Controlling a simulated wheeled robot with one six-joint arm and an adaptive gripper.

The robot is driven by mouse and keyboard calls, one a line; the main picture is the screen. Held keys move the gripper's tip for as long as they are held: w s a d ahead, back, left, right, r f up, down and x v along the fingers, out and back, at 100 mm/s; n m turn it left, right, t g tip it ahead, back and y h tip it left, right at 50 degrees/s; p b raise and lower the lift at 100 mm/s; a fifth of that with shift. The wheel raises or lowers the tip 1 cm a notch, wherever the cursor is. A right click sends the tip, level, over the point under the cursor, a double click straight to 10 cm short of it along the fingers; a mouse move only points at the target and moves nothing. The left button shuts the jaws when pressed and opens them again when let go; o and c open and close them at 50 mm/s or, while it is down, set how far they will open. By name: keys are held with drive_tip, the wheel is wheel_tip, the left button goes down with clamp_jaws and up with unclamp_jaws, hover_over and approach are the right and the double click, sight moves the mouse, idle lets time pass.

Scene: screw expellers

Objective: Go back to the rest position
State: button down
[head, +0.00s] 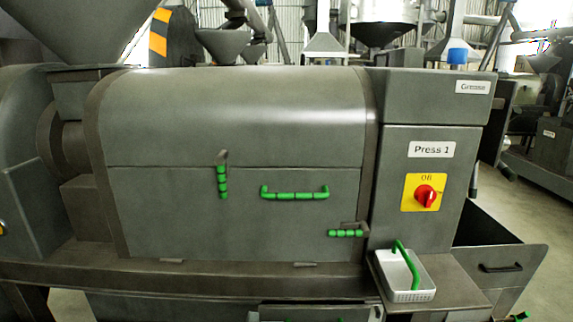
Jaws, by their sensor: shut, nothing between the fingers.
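My gripper and arm are not in view. In the head view, the press (250,110) labelled "Press 1" fills the middle. Its front cover panel (180,225) looks closed. The panel carries a horizontal green handle (294,194). A green latch lever (223,181) hangs vertically on the left, and another green latch lever (346,233) lies horizontally at the lower right. A red rotary switch (426,196) sits on a yellow plate on the grey control box (400,260).
A white basket (415,295) with a green handle stands on the ledge below the switch. A grey bin (500,255) with a dark handle juts out at the right. A blue cap (457,56) tops the control box. Other machines stand behind, with bare floor at the far right.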

drive_tip(key=s+d+f+m+g, duration=0.1)
drive_tip(key=s+d+f+m, duration=0.2)
drive_tip(key=s+d+f, duration=0.55)
drive_tip(key=s+d+f+m+g, duration=0.1)
drive_tip(key=s+d+f+m, duration=0.1)
drive_tip(key=s+d+f, duration=0.65)
drive_tip(key=s+d+r+m, duration=0.3)
drive_tip(key=s, duration=0.7)
drive_tip(key=s+d+r+m+h, duration=0.1)
drive_tip(key=s+d+r+m, duration=0.2)
drive_tip(key=s, duration=0.7)
drive_tip(key=s+d+r+m, duration=0.3)
drive_tip(key=s+r+m, duration=0.1)
drive_tip(key=s, duration=0.6)
drive_tip(key=shift+d+r+m+h, duration=0.15)
drive_tip(key=shift+r+m+h, duration=0.15)
drive_tip(key=shift+h, duration=0.1)
